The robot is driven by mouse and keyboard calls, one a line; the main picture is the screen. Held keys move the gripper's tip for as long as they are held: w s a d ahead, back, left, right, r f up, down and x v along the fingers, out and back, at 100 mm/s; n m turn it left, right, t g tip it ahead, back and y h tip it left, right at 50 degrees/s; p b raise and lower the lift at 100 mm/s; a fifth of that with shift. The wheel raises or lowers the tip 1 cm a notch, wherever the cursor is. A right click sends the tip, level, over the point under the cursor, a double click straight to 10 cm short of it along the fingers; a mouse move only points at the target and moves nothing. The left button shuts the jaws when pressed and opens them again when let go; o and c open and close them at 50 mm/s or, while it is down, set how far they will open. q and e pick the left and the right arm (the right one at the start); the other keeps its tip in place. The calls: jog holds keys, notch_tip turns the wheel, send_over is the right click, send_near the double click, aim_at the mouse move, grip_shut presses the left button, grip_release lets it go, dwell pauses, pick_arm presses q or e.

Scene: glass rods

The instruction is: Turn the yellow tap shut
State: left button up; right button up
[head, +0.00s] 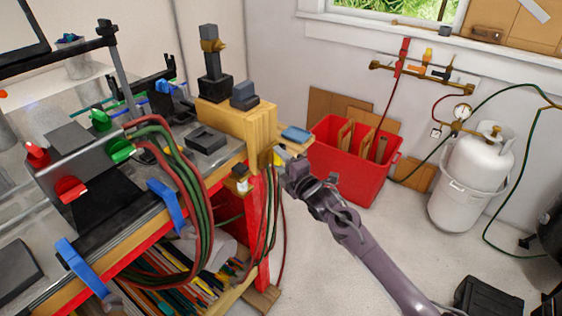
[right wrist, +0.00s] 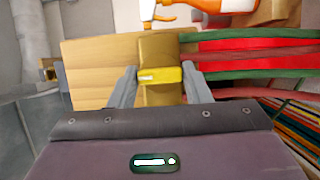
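The yellow tap handle (right wrist: 160,76) lies crosswise over a brass-coloured body (right wrist: 158,50) in the right wrist view. In the head view a small yellow part (head: 277,158) shows at the end of the wooden bench, partly hidden by my gripper. My right gripper (head: 285,154) is at the bench end. In the right wrist view its two fingers (right wrist: 160,85) stand apart, one on each side of the yellow handle. I cannot tell whether either finger touches it. My left gripper is not in view.
Red and green hoses (head: 185,200) hang along the bench front, close to my right gripper. A red crate (head: 345,180) stands behind it. A white gas cylinder (head: 470,180) and a wall manifold (head: 425,75) are further right. Floor between is clear.

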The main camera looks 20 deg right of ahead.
jog(key=shift+c, duration=0.6)
jog(key=m+p, duration=0.1)
jog(key=m+g+p, duration=0.1)
jog(key=m+p, duration=0.1)
jog(key=shift+r+p, duration=0.3)
jog(key=shift+w+d+f+m+g+y+p, duration=0.1)
jog(key=shift+m+g+y+p, duration=0.7)
jog(key=shift+m, duration=0.95)
jog(key=shift+d+r+m+g+y+p, duration=0.1)
jog(key=shift+m+g+y+p, duration=0.3)
jog(key=shift+m+g+p, duration=1.05)
jog(key=shift+w+d+f+m+g+y+p, duration=0.1)
jog(key=shift+m+g+y+p, duration=0.55)
jog(key=shift+m, duration=1.35)
jog(key=o, duration=0.9)
